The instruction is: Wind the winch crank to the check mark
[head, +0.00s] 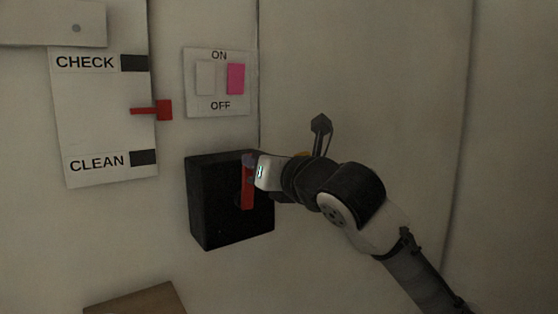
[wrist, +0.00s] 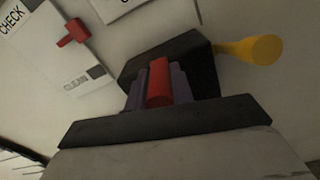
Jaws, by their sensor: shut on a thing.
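The winch is a black box (head: 222,222) on the wall with a red crank (head: 247,193) on its front face. The crank arm hangs roughly upright. My gripper (head: 249,160) reaches in from the right and is shut on the crank's upper end. In the wrist view the red crank handle (wrist: 158,82) sits between the two purplish fingers. A red pointer (head: 164,110) stands on the white scale board (head: 100,125), between the CHECK mark (head: 134,63) and the CLEAN mark (head: 143,157), about midway. The crank's hub is partly hidden.
A switch panel (head: 218,107) marked ON and OFF, with a white and a pink rocker, is above the winch. A yellow-orange knob or cylinder (wrist: 250,48) is right of the winch in the wrist view. A brown surface (head: 137,300) is below. The wall at right is bare.

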